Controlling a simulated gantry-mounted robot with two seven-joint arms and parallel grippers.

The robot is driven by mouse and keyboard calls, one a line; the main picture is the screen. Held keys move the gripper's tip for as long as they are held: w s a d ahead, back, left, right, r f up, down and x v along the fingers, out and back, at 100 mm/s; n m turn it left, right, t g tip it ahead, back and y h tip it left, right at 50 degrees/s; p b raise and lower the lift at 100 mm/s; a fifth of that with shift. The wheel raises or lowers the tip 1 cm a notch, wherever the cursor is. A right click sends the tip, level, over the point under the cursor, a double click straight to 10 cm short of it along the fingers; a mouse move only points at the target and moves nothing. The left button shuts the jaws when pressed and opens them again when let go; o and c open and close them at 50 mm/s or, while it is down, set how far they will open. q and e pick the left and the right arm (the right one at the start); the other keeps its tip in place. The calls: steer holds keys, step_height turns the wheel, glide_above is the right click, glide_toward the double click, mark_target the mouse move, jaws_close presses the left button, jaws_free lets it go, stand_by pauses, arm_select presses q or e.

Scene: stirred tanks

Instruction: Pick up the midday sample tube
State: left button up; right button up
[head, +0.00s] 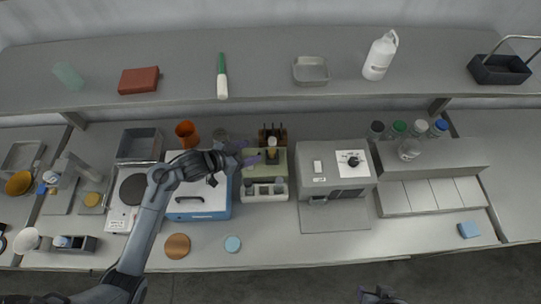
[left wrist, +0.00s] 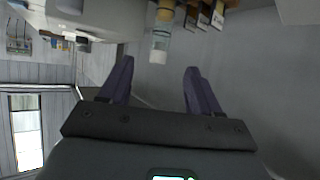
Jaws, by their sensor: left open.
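My left gripper (head: 249,153) is open, its purple fingers pointing right toward a small tube (head: 272,143) with a pale top at the green-and-cream stand. In the left wrist view, a clear tube with a yellowish band (left wrist: 160,42) shows just beyond and between the open fingertips (left wrist: 158,70), with nothing held between them. I cannot read any label that marks it as the midday sample. My right gripper (head: 381,296) shows only partly at the bottom edge, and its jaws are unclear.
The stand (head: 264,194) has a front row of small vials and a dark holder (head: 272,132) behind. A blue-and-white box (head: 198,206) lies below my left forearm, with an orange cup (head: 187,132) behind it. A grey instrument (head: 335,165) stands right.

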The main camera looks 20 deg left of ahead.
mark_target(269, 146)
arm_select(q)
steer(key=shift+x, duration=5.05)
steer(key=shift+r, duration=0.1)
jaws_close()
